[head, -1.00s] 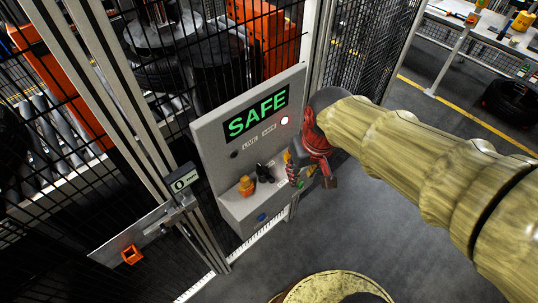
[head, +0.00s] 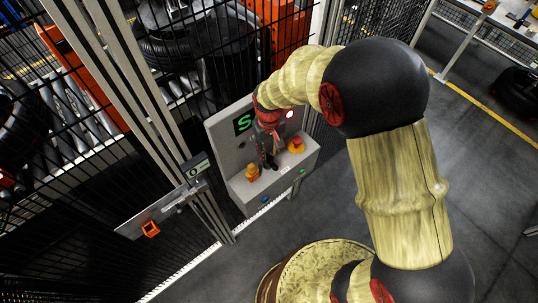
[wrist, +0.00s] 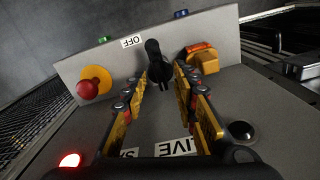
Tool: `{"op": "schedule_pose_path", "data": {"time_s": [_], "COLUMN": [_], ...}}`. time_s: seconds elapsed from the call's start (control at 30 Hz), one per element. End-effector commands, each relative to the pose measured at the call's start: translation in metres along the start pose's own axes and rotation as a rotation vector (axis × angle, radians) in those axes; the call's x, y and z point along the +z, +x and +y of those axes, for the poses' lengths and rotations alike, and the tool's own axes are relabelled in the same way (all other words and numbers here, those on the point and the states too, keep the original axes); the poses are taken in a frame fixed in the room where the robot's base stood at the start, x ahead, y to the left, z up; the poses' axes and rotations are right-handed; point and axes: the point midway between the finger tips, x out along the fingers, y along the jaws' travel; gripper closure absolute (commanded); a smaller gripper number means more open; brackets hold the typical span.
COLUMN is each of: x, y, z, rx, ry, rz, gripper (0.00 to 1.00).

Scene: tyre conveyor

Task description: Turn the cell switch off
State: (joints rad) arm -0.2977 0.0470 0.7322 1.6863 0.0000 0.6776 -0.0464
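The cell switch, a black lever (wrist: 156,62), stands on the grey control panel (wrist: 230,85) in the wrist view, beside an "OFF" label (wrist: 131,42). My gripper (wrist: 158,78) is open, with one finger on each side of the lever; I cannot tell whether either finger touches it. In the head view my gripper (head: 266,148) reaches down in front of the panel (head: 222,137) and partly hides the switch. It also covers most of the sign, leaving a green "S" (head: 243,122) showing.
A red button on a yellow base (wrist: 88,88) and an orange-yellow knob (wrist: 203,59) flank the lever. A red light (wrist: 69,160) glows on the panel. Mesh fencing (head: 80,170) stands left of the panel; the floor to the right is open.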

Motion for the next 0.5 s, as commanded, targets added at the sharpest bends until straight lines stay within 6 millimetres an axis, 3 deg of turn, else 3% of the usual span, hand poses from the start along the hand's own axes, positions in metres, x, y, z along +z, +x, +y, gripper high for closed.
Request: {"op": "schedule_pose_path", "data": {"time_s": [0.23,0.5], "x": [0.000,-0.001], "y": [0.031,0.039], "z": [0.000,0.000], "rx": [0.000,0.000], "ry": [0.001,0.001], "rz": [0.000,0.002], "gripper": [0.71,0.71]}}
